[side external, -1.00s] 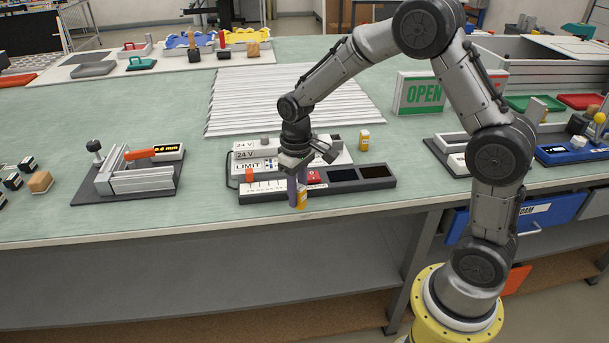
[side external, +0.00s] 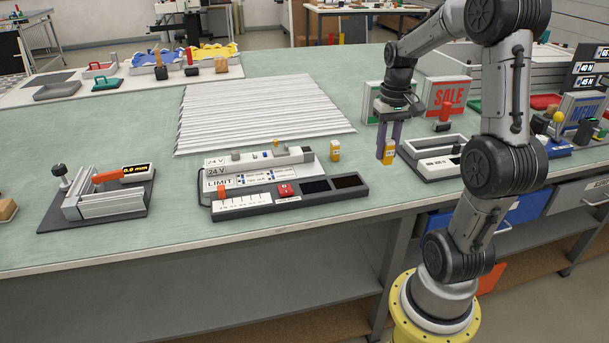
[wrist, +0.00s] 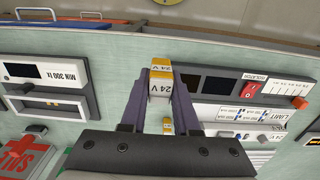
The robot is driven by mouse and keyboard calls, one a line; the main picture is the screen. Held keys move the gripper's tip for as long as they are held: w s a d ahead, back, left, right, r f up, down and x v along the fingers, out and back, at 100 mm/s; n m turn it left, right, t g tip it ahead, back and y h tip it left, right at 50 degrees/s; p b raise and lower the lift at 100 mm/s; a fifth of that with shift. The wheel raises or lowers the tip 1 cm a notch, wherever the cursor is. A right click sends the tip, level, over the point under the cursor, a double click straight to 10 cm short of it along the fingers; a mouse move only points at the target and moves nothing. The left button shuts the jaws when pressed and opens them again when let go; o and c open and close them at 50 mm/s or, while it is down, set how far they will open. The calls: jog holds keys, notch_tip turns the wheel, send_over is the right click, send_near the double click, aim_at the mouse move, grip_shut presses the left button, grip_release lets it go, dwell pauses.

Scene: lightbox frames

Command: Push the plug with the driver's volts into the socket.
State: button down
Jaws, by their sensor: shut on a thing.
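My gripper (side external: 389,142) is shut on an orange-and-white plug (side external: 390,157) and holds it at the right of the driver unit. In the wrist view the plug (wrist: 160,82) reads "24 V" and sits between both fingers. A second orange-and-white plug (side external: 335,151) stands on the bench; it also shows in the wrist view (wrist: 167,127), its marking too small to read. The white driver (side external: 240,169) is marked "24 V" and "LIMIT". A dark strip with a red switch (side external: 286,189) lies in front of it. I cannot make out the socket opening clearly.
A grey frame (side external: 428,168) lies near my gripper, marked "MIN 300 lx" in the wrist view (wrist: 52,75). A "SALE" sign (side external: 446,97) stands behind it. Ribbed white panels (side external: 255,115) lie behind the driver. A clamp fixture (side external: 105,200) is at left.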

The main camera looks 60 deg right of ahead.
jog(key=w+d+f, duration=0.2)
jog(key=d+f, duration=0.1)
jog(key=w+d+f, duration=0.6)
jog(key=d, duration=0.1)
jog(key=shift+w+f, duration=0.1)
jog(key=shift+w, duration=0.05)
jog(key=shift+w+d+f, duration=0.1)
jog(key=shift+f, duration=0.1)
jog(key=shift+d+f, duration=0.1)
jog(key=shift+f, duration=1.5)
jog(key=shift+f, duration=0.2)
jog(key=c, duration=0.7)
grip_release()
jog(key=shift+o, duration=0.2)
jog(key=shift+r, duration=0.1)
